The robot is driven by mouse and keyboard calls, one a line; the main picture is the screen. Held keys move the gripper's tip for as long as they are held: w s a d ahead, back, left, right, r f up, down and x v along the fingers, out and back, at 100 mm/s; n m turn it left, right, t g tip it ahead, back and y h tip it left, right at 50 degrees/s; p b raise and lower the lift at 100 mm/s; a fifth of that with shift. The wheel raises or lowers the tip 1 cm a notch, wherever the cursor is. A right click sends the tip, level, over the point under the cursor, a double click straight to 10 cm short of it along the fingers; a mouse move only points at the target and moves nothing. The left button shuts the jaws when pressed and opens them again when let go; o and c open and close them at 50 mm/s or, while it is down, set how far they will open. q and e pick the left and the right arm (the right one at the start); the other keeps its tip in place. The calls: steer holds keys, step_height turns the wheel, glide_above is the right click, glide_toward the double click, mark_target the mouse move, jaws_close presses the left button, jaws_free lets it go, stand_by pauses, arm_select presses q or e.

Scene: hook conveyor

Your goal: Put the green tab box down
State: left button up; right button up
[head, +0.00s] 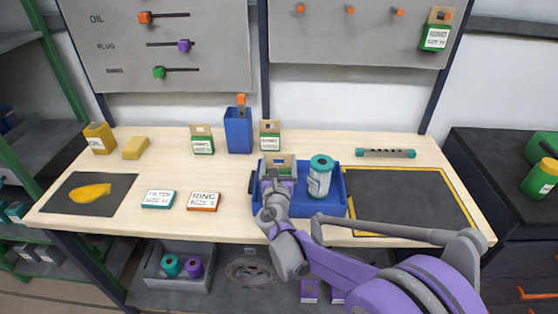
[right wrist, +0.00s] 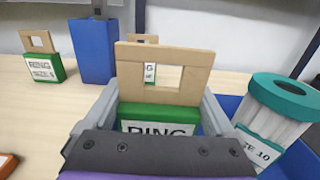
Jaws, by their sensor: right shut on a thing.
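My right gripper (head: 276,183) is over the left part of the blue tray (head: 333,208). It is shut on a green tab box (right wrist: 158,112) labelled RING, with an upright cardboard tab that has a window. In the head view the box (head: 289,168) is partly hidden behind the gripper. It is upright, at or just above the tray; I cannot tell whether it touches the floor of the tray. A white canister with a teal lid (head: 320,178) stands in the tray to the right of the box. My left gripper is not in view.
Two more green tab boxes (head: 202,142) (head: 270,138) stand behind, around a blue bin (head: 238,130); another hangs on a panel hook (head: 437,38). Flat FILTER (head: 158,199) and RING (head: 203,201) boxes lie left. The dark mat (head: 411,200) at right is clear.

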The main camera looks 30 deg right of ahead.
steer(key=shift+f, duration=0.2)
steer(key=o, duration=1.1)
steer(key=shift+r, duration=0.1)
steer(key=shift+r+p, duration=0.65)
steer(key=shift+r, duration=0.2)
steer(key=v, duration=1.2)
steer(key=shift+s+f, duration=0.1)
steer(key=shift+f, duration=0.2)
